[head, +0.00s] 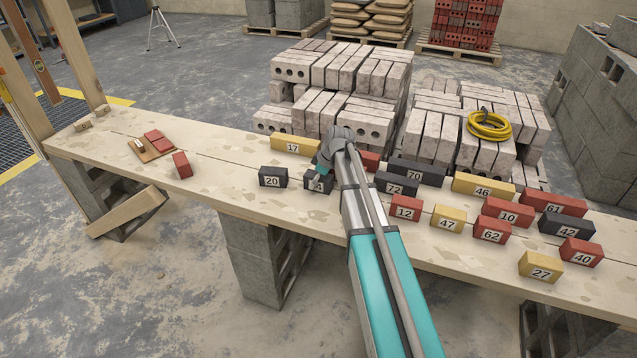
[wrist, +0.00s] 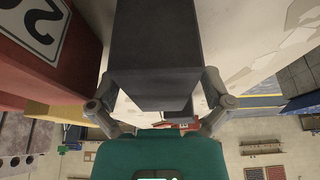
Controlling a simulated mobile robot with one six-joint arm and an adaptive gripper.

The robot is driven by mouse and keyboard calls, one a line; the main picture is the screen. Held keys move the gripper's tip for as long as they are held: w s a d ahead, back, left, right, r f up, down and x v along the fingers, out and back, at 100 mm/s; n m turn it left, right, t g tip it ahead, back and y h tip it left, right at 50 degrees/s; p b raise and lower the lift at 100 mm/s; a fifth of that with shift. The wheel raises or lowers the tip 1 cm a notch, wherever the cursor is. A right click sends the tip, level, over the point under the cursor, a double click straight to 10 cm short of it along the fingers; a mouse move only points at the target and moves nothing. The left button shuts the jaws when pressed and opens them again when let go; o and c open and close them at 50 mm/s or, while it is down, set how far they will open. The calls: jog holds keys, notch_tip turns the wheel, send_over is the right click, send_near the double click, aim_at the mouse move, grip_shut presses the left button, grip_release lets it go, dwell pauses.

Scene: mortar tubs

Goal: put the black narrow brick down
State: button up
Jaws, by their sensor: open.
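A black narrow brick (head: 318,185) with a label sits on the plank bench, just right of the black brick 20. My gripper (head: 322,172) is over it, reaching in from above. In the wrist view the black brick (wrist: 158,50) fills the upper middle, between the two fingers of my gripper (wrist: 160,92). The fingers are open, one on each side of the brick; any gap to its sides is too small to judge. My gripper hides part of the brick and its number in the head view.
Black brick 20 (head: 273,177) stands close on the left, yellow brick 17 (head: 295,145) behind. Black brick 72 (head: 396,184), red brick 12 (head: 405,208) and several others crowd the right. Pale block stacks (head: 340,75) stand behind.

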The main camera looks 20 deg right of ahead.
jog(key=shift+f, duration=0.2)
dwell(0.4)
jog(key=c, duration=1.4)
